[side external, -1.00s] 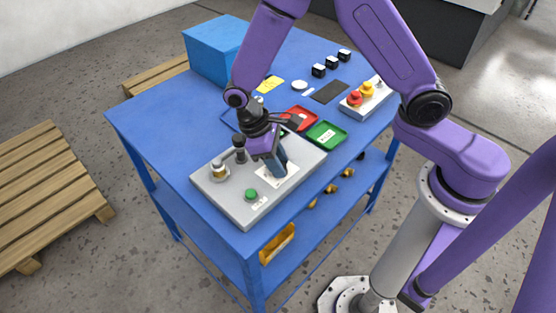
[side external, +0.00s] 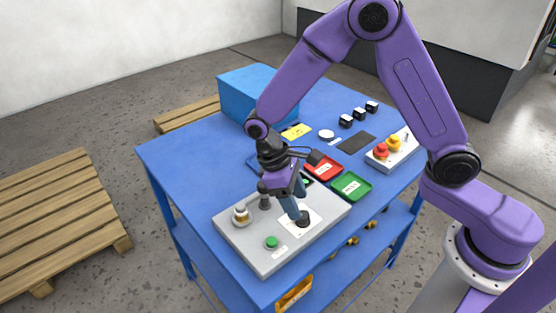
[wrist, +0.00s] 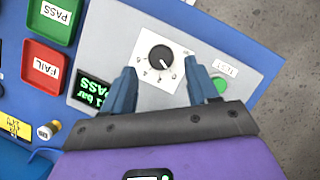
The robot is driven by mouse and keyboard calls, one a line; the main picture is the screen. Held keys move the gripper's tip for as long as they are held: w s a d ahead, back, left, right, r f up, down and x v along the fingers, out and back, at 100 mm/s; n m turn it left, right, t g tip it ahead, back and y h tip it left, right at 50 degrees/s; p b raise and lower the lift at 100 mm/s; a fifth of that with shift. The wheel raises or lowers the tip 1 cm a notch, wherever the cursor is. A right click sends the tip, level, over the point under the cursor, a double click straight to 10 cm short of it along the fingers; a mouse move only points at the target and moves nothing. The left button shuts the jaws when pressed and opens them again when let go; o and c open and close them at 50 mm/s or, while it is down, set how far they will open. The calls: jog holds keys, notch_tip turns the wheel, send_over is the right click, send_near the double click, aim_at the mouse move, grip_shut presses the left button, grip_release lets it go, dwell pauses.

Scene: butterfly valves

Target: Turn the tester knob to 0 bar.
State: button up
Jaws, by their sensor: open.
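The tester is a grey panel (side external: 245,248). Its round black knob (wrist: 161,57) sits on a white dial plate (wrist: 143,70) with small numbers. A short white mark on the knob points to the lower right in the wrist view; the number there is too small to read. The knob also shows in the side view (side external: 303,219), just below my fingers. My gripper (wrist: 160,68) is open, its blue fingers apart and empty, the knob lying ahead between the tips. The tester's display (wrist: 94,91) shows green text that seems to read 1 bar PASS.
A green button (wrist: 220,85) is beside my right finger in the wrist view. A brass fitting (side external: 240,214) stands on the panel's left. Red (side external: 324,168) and green (side external: 351,187) trays lie behind the panel. A blue box (side external: 255,90) stands at the back.

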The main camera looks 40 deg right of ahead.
jog(key=v, duration=1.3)
jog(key=shift+r, duration=0.15)
jog(key=shift+w+a, duration=0.1)
jog(key=s+d+n+t+y, duration=0.1)
jog(key=s+d+n+t, duration=0.1)
jog(key=s+d, duration=0.5)
jog(key=s+d+n+t+y, duration=0.1)
jog(key=s+d+n, duration=0.2)
jog(key=s, duration=1.3)
jog(key=d, duration=0.3)
jog(key=shift+s+d+f+n+t+y, duration=0.3)
jog(key=shift+s+d+f+t+y, duration=0.05)
jog(key=shift+s+d+t+y, duration=0.05)
jog(key=shift+o, duration=0.2)
